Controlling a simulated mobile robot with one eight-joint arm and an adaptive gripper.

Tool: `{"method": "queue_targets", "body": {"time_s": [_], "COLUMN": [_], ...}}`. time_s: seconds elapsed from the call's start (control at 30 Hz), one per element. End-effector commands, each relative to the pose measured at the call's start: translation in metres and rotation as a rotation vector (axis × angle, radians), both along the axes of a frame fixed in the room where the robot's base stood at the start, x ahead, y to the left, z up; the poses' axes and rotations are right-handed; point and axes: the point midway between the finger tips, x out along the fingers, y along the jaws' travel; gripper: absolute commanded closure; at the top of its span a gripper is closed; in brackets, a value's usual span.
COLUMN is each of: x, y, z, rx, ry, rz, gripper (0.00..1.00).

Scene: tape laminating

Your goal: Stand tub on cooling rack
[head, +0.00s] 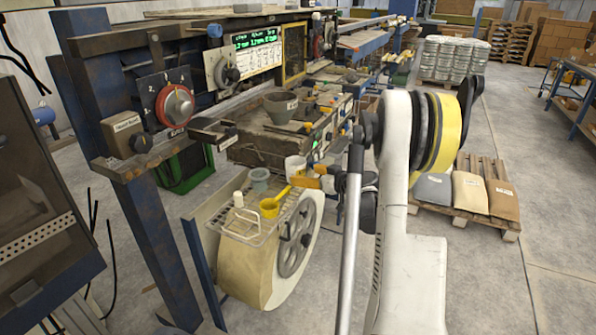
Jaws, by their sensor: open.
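The cooling rack appears to be the wire rack (238,230) on top of the large cream roll, with a raised wire handle. A grey-blue tub-like cup (259,181) stands upright at its back edge. A white cup (294,163) stands farther back, close to my gripper's tips; I cannot tell which is the task's tub. My gripper (298,180), with orange parts, reaches in from the right, open, just right of the rack. It overlaps the white cup's lower part in view, and contact cannot be told. Part of my gripper is hidden behind my arm.
A yellow ladle-like cup (269,208) and a white bottle-like piece (239,200) take up rack space. A spoked wheel (296,240) faces right below. The machine bench (262,150) with a grey bowl (281,106) stands behind. A pallet with sacks (470,195) is at right.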

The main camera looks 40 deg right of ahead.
Motion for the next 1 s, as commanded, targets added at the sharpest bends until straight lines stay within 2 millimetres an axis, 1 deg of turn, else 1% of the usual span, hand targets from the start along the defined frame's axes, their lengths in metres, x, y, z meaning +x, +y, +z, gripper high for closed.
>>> {"method": "queue_targets", "body": {"time_s": [0.03, 0.1, 0.2, 0.3, 0.47, 0.57, 0.67, 0.77, 0.8, 0.87, 0.9, 0.97, 1.0], "x": [-0.012, -0.027, -0.045, -0.057, -0.065, -0.062, -0.051, -0.043, -0.043, -0.048, -0.054, -0.068, -0.079], "y": [0.000, -0.001, 0.000, 0.000, 0.001, 0.010, 0.045, 0.107, 0.137, 0.180, 0.208, 0.247, 0.271], "z": [0.007, 0.011, 0.016, 0.019, 0.021, 0.025, 0.037, 0.057, 0.065, 0.076, 0.082, 0.089, 0.093], "rx": [0.000, 0.001, 0.000, 0.001, 0.000, 0.008, 0.036, 0.077, 0.093, 0.112, 0.120, 0.126, 0.126], "ry": [0.000, 0.000, -0.001, 0.000, 0.000, 0.014, 0.067, 0.166, 0.212, 0.284, 0.330, 0.394, 0.435], "rz": [-0.003, -0.003, -0.002, -0.001, 0.000, 0.011, 0.040, 0.082, 0.097, 0.113, 0.119, 0.125, 0.125], "gripper": [0.24, 0.24, 0.24, 0.24, 0.24, 0.24, 0.24, 0.24, 0.24, 0.24, 0.24, 0.24, 0.24]}}
